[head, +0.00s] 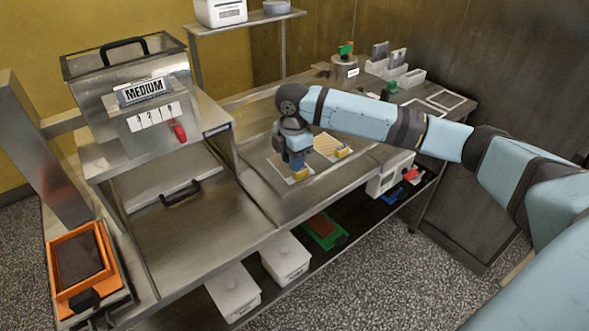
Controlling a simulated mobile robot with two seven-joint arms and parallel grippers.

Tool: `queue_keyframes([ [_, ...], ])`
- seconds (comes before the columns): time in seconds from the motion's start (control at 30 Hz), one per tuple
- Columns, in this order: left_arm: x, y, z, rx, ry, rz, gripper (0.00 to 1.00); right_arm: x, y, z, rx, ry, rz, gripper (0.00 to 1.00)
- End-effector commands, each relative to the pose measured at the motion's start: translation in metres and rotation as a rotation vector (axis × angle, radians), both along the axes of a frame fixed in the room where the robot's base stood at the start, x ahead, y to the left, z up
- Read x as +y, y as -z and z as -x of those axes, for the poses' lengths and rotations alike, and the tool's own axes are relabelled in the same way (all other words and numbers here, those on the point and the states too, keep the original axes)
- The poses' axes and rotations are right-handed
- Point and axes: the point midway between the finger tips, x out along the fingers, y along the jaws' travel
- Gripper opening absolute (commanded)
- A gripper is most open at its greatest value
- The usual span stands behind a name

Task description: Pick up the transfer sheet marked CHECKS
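Two thin sheets lie side by side on the steel table. The right sheet (325,143) has a pale yellow striped pattern and a yellow tab at its front corner. The left sheet (279,162) is mostly covered by my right gripper (298,172), and a yellow tab shows at its front edge. No CHECKS marking is readable on either sheet. My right gripper points down at the left sheet's front part, close to its tab. Its fingertips are too small and too hidden to show whether they are open or touch the tab. My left gripper is out of view.
A steel machine marked MEDIUM (147,92) stands at the left, with an orange-framed tray (58,239) before it. White bins (285,262) and a green tray (338,240) sit on the lower shelf. Pale frames (446,99) lie at the table's far right.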

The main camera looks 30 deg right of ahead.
Motion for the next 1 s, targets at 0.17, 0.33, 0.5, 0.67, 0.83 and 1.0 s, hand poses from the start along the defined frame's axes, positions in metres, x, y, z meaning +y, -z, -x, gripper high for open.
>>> queue_keyframes([
  [0.17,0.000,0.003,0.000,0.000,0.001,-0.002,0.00,-0.005,0.025,0.001,0.004,0.002,0.002,0.26],
  [0.33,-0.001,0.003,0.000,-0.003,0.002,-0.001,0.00,-0.005,0.046,0.001,0.001,0.002,0.001,0.26],
  [0.5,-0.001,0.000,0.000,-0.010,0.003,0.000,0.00,-0.005,0.048,0.001,0.000,0.001,0.001,0.26],
  [0.67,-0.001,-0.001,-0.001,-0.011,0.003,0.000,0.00,-0.005,0.048,0.001,0.000,0.001,0.001,0.03],
  [0.83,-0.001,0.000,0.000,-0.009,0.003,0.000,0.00,-0.005,0.048,0.001,0.000,0.001,0.001,0.00],
  [1.0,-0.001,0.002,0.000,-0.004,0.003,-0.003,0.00,-0.005,0.045,0.001,-0.001,0.001,0.001,0.00],
])
